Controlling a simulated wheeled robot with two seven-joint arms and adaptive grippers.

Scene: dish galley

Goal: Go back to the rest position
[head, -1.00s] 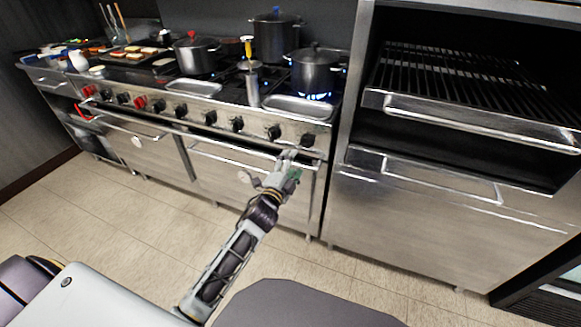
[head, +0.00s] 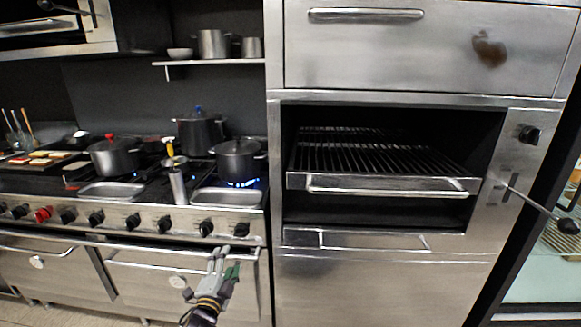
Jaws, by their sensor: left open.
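My left gripper (head: 217,271) shows at the bottom of the head view, left of the middle. It is open and I see nothing between its fingers. It stands in front of the oven door (head: 150,283) under the stove, near the door's right end. Whether it touches the door or its handle I cannot tell. My right gripper is not in view.
The stove (head: 120,222) carries several pots, steel trays and a lit burner by the right pot (head: 238,158). A steel grill unit (head: 390,275) with a rack (head: 385,163) stands to the right. A lever (head: 535,205) sticks out at its right side. A shelf (head: 210,62) hangs above.

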